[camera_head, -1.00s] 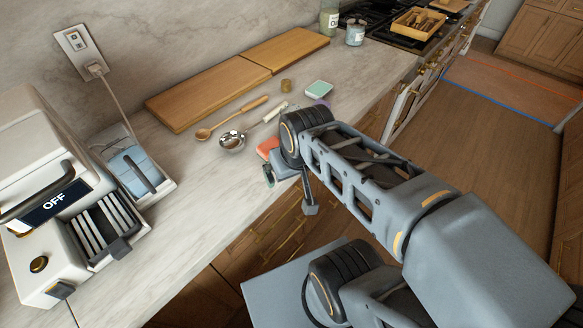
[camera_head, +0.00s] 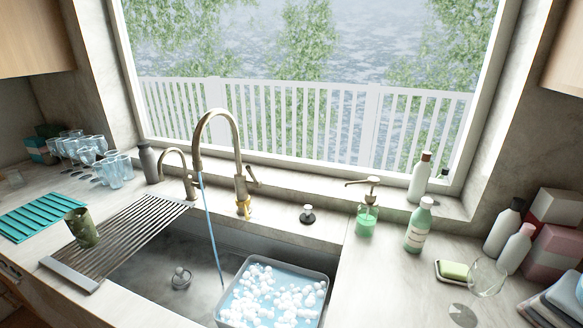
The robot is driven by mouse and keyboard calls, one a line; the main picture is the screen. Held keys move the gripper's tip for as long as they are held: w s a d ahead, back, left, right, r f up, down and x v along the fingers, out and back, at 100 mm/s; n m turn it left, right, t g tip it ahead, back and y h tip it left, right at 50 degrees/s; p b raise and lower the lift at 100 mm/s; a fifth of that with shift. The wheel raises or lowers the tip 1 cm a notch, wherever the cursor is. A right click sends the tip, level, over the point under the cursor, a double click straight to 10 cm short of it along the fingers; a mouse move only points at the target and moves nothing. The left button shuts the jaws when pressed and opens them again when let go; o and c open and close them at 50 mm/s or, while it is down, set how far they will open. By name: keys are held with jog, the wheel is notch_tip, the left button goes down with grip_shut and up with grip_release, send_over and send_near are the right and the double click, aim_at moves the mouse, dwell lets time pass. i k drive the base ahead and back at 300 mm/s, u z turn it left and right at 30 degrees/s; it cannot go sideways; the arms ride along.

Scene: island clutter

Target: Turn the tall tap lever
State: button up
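The tall tap (camera_head: 239,160) is a bronze gooseneck that stands behind the sink. Its lever (camera_head: 253,177) sticks out from the right side of the body, tilted up to the left. A thin blue stream (camera_head: 208,225) runs from the spout down into the sink. A yellow item (camera_head: 243,207) sits at the tap's base. A shorter bronze tap (camera_head: 185,172) stands to its left. My gripper and arm are not in view.
The sink (camera_head: 155,270) holds a grey tub (camera_head: 325,283) of foamy water. A slatted rack (camera_head: 135,235) spans its left side, with a green cup (camera_head: 82,228) on it. A soap dispenser (camera_head: 367,212) and bottles (camera_head: 419,225) stand at the right. Glasses (camera_head: 115,170) stand at the left.

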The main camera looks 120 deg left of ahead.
aim_at(256, 183)
jog(key=u, duration=0.45)
jog(key=k, duration=1)
jog(key=u, duration=2.65)
jog(key=i, duration=0.5)
jog(key=u, duration=0.1)
